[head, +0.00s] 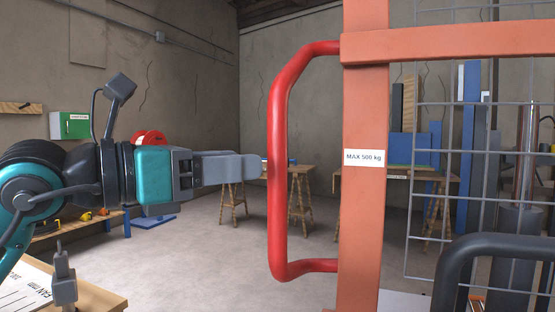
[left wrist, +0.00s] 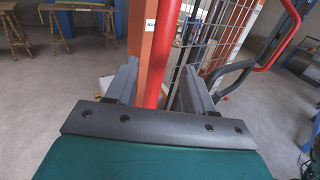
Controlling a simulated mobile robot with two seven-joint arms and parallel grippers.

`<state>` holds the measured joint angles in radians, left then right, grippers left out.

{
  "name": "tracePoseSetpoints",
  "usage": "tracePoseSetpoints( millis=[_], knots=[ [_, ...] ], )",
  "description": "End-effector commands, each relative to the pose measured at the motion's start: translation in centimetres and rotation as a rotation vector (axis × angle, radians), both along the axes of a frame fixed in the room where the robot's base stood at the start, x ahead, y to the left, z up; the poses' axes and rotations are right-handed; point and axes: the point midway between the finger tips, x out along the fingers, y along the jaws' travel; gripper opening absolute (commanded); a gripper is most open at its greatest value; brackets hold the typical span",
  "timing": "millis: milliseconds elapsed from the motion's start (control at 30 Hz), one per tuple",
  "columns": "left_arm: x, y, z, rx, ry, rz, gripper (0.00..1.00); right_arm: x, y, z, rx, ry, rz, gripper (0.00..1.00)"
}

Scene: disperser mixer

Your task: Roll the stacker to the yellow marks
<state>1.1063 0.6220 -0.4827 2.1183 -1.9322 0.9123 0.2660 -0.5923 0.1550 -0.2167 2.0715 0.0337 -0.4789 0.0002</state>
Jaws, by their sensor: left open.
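The stacker has an orange mast (head: 365,190) with a "MAX 500 kg" label, a wire mesh guard (head: 425,200) and a red bar handle (head: 278,165). My left gripper (head: 250,167) is open, its fingers pointing right at the red handle's upright part. In the left wrist view the red handle (left wrist: 170,45) runs between the two open fingers (left wrist: 159,68). No firm contact is visible, and the head view does not show the exact depth. My right gripper is not in view. No yellow marks show in either view.
A black tube handle (head: 450,255) stands at the lower right. A wooden trestle table (head: 300,172) stands at the back. A wooden table top (head: 100,300) with a printed sheet (head: 25,288) is at the lower left. Bare concrete floor (head: 215,260) lies between.

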Motion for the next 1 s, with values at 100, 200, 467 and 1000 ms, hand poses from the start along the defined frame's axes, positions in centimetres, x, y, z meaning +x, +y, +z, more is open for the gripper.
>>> tracePoseSetpoints(
  millis=[100,200,467,1000],
  knots=[
    [1.4,-2.2,0.1,-0.001,0.000,-0.004,0.53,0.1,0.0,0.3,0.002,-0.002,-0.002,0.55],
    [2.4,-3.7,0.1,-0.002,0.002,-0.003,0.53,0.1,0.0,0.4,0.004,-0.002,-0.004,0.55],
    [4.0,-5.9,0.0,-0.002,0.001,-0.001,0.53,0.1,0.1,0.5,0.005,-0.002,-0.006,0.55],
    [4.1,-6.1,0.0,-0.001,0.000,-0.001,0.33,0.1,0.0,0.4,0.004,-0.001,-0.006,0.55]
  ],
)
